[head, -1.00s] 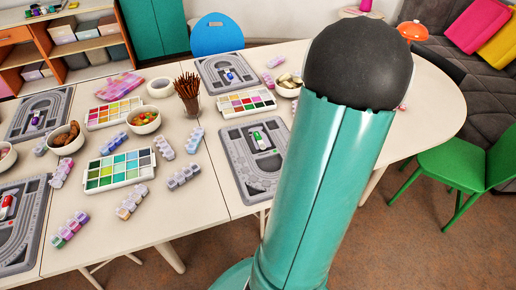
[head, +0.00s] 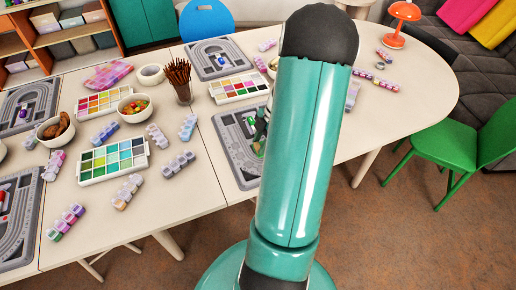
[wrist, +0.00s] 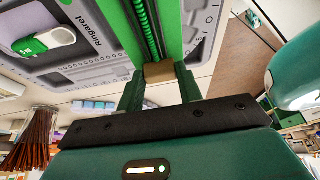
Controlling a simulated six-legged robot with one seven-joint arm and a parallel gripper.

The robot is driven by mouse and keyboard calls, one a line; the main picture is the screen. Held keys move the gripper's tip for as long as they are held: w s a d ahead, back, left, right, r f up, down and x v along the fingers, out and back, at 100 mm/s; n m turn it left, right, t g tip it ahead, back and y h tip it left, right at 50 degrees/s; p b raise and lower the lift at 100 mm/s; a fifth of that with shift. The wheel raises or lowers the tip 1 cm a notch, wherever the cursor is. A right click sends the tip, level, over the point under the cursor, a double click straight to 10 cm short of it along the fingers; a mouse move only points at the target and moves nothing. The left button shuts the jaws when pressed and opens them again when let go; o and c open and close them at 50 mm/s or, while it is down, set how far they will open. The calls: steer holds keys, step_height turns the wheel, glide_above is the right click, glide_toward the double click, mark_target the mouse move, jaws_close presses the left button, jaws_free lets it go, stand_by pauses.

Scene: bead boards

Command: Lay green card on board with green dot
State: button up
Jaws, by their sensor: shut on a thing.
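In the wrist view my gripper (wrist: 158,78) is closed on a small tan piece. A bright green piece (wrist: 170,28) extends beyond the jaws; it looks like the green card, seen steeply edge-on. My arm hides part of the board in the head view.
Other grey boards lie at the back (head: 205,68) and at the left (head: 38,103). The right table end (head: 425,85) is mostly clear, with an orange lamp (head: 404,12).

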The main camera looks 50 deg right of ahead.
steer(key=shift+w+f, duration=0.25)
steer(key=shift+f, duration=0.8)
steer(key=shift+w+f, duration=0.25)
steer(key=shift+f, duration=0.8)
steer(key=o, duration=1)
steer(key=shift+f, duration=0.1)
steer(key=shift+o, duration=0.2)
